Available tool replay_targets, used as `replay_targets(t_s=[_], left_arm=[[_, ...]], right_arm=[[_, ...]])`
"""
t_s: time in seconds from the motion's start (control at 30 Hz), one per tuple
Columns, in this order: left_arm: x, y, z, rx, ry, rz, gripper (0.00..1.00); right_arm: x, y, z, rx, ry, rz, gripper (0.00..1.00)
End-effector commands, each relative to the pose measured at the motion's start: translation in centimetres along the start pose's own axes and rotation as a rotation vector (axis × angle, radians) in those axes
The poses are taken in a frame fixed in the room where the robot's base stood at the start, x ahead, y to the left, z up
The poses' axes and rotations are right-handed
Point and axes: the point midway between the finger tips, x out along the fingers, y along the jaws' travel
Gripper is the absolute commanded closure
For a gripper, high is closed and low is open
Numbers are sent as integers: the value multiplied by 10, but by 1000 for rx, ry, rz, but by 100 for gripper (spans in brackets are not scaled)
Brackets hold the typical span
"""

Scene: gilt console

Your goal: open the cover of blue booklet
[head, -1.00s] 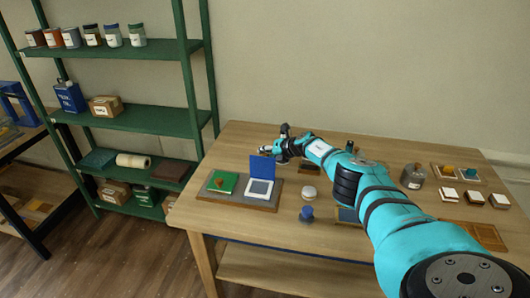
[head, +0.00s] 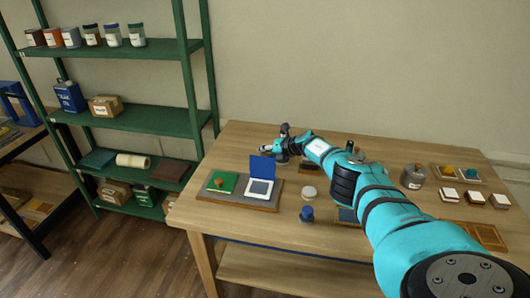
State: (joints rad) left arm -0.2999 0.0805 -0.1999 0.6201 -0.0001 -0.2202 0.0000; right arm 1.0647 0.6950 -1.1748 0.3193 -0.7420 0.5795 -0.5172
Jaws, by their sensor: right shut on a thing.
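The blue booklet lies on a grey board (head: 236,201) at the left of the table. Its blue cover (head: 262,167) stands raised at the far side, and a white page with a dark panel (head: 260,187) shows in front of it. My right gripper (head: 268,151) is at the top edge of the cover, shut on it. The fingertips are small and partly hidden behind the cover. My left gripper is not in view.
A green booklet (head: 222,182) with a brown piece on it lies left of the blue one. A white-lidded jar (head: 309,193) and a blue-topped item (head: 307,214) stand to the right. A glass bottle (head: 413,177) is farther right. Green shelves (head: 150,122) stand at the left.

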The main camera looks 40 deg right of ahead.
Motion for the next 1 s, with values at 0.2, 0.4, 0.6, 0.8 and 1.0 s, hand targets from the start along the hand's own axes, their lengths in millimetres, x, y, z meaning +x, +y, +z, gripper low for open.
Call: replay_targets(t_s=[0.2,0.4,0.6,0.8,1.0], left_arm=[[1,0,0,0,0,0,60],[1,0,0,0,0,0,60],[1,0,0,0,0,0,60],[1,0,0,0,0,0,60],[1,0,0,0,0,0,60]], right_arm=[[0,-13,-10,-8,20,-21,100],[0,-13,-10,-8,20,-21,100],[0,-13,-10,-8,19,-21,100],[0,-13,-10,-8,19,-21,100],[0,-13,-10,-8,19,-21,82]])
